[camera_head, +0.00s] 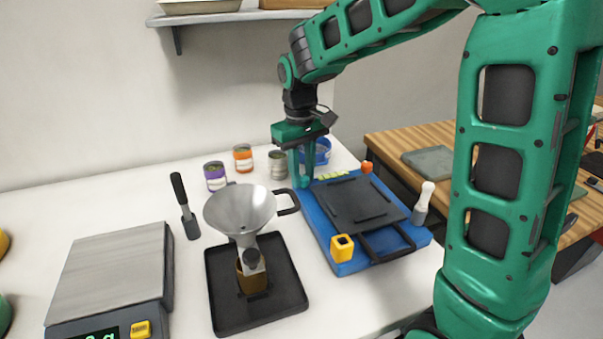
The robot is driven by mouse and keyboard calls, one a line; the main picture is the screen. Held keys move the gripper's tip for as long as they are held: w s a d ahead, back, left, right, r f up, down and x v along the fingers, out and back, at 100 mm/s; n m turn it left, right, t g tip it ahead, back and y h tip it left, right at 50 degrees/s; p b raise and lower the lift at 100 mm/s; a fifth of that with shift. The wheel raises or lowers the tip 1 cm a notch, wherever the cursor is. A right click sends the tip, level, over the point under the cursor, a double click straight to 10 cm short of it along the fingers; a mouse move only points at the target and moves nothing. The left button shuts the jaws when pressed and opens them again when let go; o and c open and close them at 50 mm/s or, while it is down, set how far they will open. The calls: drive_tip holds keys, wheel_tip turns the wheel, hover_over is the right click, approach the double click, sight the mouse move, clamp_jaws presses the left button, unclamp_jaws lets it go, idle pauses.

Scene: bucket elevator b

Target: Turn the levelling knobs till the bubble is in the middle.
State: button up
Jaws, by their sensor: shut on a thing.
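A blue base (334,253) with a dark plate (350,203) on top stands on the white table, right of centre. A yellow block-like piece (342,247), perhaps a knob, is at its front left corner. A small orange piece (367,167) is at its back right corner. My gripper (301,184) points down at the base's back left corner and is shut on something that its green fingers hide. A yellow-green strip (331,175) lies just behind the plate. I cannot make out a bubble.
Left of the base are a metal funnel (240,208) over a black tray (224,313), a spatula (184,205) and a scale (112,272). Jars (215,176) and a blue bowl (322,152) stand behind. A white-handled brush (423,203) is close on the right.

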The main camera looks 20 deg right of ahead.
sight(304, 178)
drive_tip(key=n, duration=1.2)
drive_tip(key=shift+d, duration=0.15)
drive_tip(key=shift+r, duration=0.1)
idle(0.3)
drive_tip(key=o, duration=1)
drive_tip(key=shift+o, duration=0.2)
wheel_tip(304, 178, up, 11)
drive_tip(key=shift+s+f, duration=0.2)
